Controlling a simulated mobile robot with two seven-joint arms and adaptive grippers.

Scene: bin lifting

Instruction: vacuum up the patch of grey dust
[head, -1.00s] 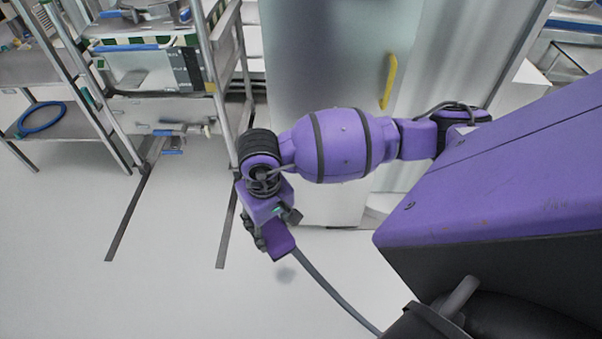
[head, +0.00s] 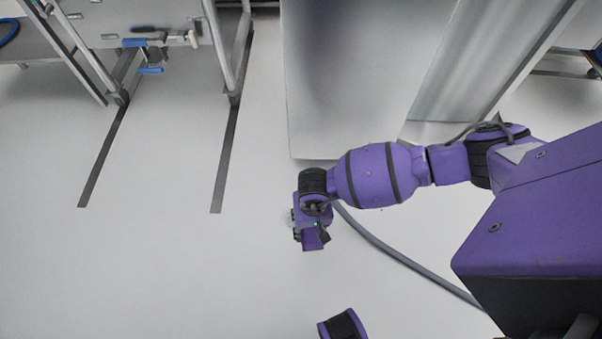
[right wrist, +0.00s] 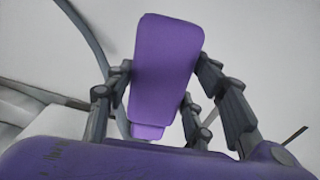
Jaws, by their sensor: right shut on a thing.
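My right gripper (head: 312,232) is low over the pale floor near the picture's middle. It is shut on a purple vacuum nozzle (head: 313,241). In the right wrist view the nozzle (right wrist: 167,65) is a long purple block between the two dark fingers of the right gripper (right wrist: 168,95). A grey hose (head: 400,258) runs from near the gripper to the lower right. The hose (right wrist: 92,40) also curves past in the right wrist view. My left gripper is not in view.
A metal rack (head: 222,50) with blue-handled fittings (head: 150,55) stands at the upper left. Dark strips (head: 228,150) lie on the floor below it. A large pale cabinet (head: 350,90) stands behind my right arm. The floor at left and lower middle is open.

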